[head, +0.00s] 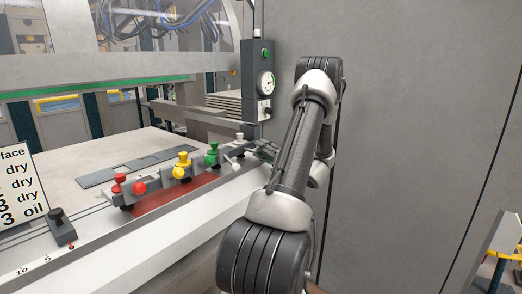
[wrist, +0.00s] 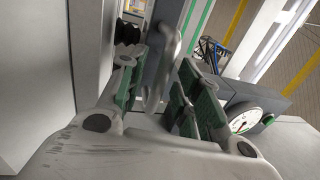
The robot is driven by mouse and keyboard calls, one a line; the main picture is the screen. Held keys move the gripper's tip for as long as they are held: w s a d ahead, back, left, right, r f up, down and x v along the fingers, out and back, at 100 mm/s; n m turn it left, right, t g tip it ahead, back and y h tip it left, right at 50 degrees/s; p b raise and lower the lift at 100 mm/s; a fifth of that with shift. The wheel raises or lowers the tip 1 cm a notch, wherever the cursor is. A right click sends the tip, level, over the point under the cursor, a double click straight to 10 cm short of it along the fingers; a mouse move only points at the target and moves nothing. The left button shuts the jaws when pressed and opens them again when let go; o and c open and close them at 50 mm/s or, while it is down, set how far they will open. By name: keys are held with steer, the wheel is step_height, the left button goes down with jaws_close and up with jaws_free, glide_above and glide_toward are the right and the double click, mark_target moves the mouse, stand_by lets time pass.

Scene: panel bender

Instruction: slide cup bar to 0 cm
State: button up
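A grey bar with red, yellow and green knobs (head: 182,172) lies along the machine's front ledge in the head view. I cannot tell for certain whether it is the cup bar. Firm contact is not visible.
A grey control post with a green button and gauge (head: 265,82) stands just behind my gripper; the gauge (wrist: 244,121) also shows in the wrist view. A black knob on a block (head: 58,222) and a sign (head: 18,186) are at left. A grey wall (head: 420,120) fills the right.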

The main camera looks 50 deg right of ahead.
mark_target(252, 146)
steer(key=shift+w+r, duration=0.1)
steer(key=shift+w, duration=0.2)
jaws_close()
steer(key=w, duration=0.4)
steer(key=shift+w+a, duration=0.15)
steer(key=shift+w, duration=0.15)
jaws_free()
steer(key=shift+s, duration=0.15)
steer(key=s+f, duration=0.2)
steer(key=s, duration=0.9)
steer(key=shift+s+d, duration=0.2)
steer(key=shift+s, duration=0.1)
steer(key=shift+f, duration=0.1)
